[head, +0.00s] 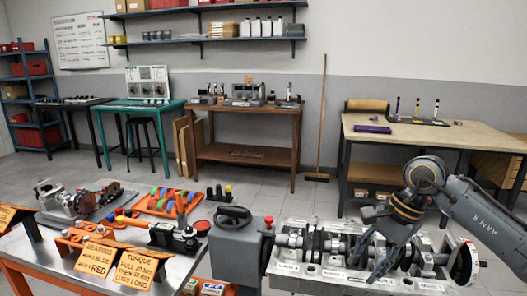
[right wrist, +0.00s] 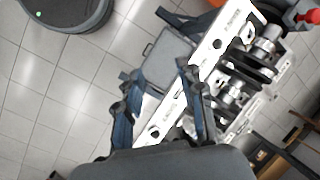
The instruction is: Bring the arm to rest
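My right arm comes in from the right in the head view. Its gripper (head: 367,264) points down over the front part of the engine block (head: 318,272), which has a crankshaft (head: 345,243) lying in it. In the right wrist view the two fingers of my right gripper (right wrist: 156,78) stand apart with nothing held between them. The white edge of the engine block (right wrist: 205,48) runs behind the fingers. I cannot tell whether a fingertip touches the block. My left gripper is in neither view.
A steel bench (head: 185,283) at front left holds an orange tray (head: 160,205), a torque wrench stand and signs (head: 135,268). A grey stand with a handwheel (head: 235,215) adjoins the block's left end. A wooden-top table (head: 460,138) stands behind. Floor between is clear.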

